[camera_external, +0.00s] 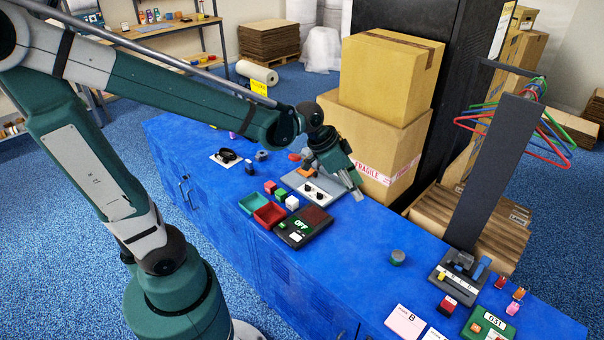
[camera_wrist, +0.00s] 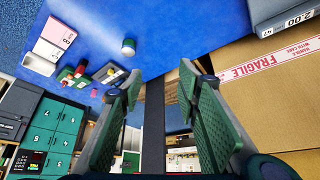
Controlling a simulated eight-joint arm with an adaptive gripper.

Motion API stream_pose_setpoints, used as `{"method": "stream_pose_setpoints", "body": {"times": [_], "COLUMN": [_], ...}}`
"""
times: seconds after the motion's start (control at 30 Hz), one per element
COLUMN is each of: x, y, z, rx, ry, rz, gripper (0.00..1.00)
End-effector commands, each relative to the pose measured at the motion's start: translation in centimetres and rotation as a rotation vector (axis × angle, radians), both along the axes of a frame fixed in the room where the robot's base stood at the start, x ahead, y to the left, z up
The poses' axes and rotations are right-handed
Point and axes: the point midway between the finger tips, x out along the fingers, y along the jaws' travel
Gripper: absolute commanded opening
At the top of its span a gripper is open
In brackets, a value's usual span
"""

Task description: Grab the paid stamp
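My gripper (camera_external: 352,185) is above the far side of the blue counter, near the tall cartons. In the wrist view my gripper (camera_wrist: 158,80) has its two green fingers spread apart, with nothing between them. I cannot tell for certain which thing is the paid stamp, as no such lettering is readable. A small red-and-black block (camera_external: 447,305) stands near the counter's right end, well away from my gripper. Small red, green and white blocks (camera_external: 281,194) lie left of my gripper, beside a dark panel reading OFF (camera_external: 301,224).
Stacked cartons (camera_external: 389,130) stand close behind my gripper. A green and a red tray (camera_external: 270,215) sit left of it. A round tin (camera_external: 397,257) stands alone mid-counter. A dark post with hangers (camera_external: 489,170) rises at right. The blue counter (camera_external: 345,265) is clear around the tin.

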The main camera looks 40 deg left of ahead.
Motion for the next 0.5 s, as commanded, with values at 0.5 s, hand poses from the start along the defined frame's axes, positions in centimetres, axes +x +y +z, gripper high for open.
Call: {"method": "stream_pose_setpoints", "body": {"times": [0.5], "x": [2.9], "y": [-10.5], "z": [-3.1], "rx": [-0.001], "ry": [0.010], "rz": [-0.264], "gripper": [0.33]}}
